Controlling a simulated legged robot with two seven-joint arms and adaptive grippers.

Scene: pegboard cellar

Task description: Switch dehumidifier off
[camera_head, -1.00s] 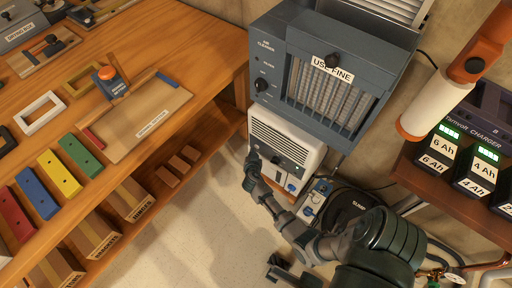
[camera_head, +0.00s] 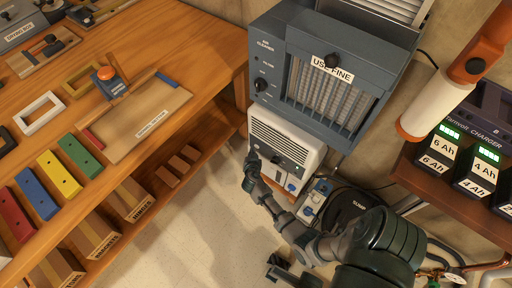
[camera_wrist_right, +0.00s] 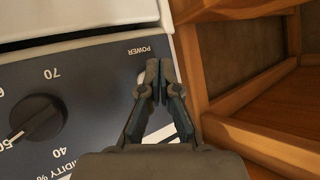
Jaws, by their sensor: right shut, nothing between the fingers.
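My right gripper (camera_head: 251,163) is at the left end of this panel. In the right wrist view the gripper (camera_wrist_right: 160,72) is shut and empty, its fingertips just beside the POWER label. My left gripper is not in view.
The air cleaner (camera_head: 269,62) overhangs the dehumidifier. The wooden workbench (camera_head: 205,50) stands close on the left, its lower frame (camera_wrist_right: 258,140) right beside the gripper. A dark sump unit (camera_head: 345,207) is at the right. Bare floor (camera_head: 200,225) lies in front.

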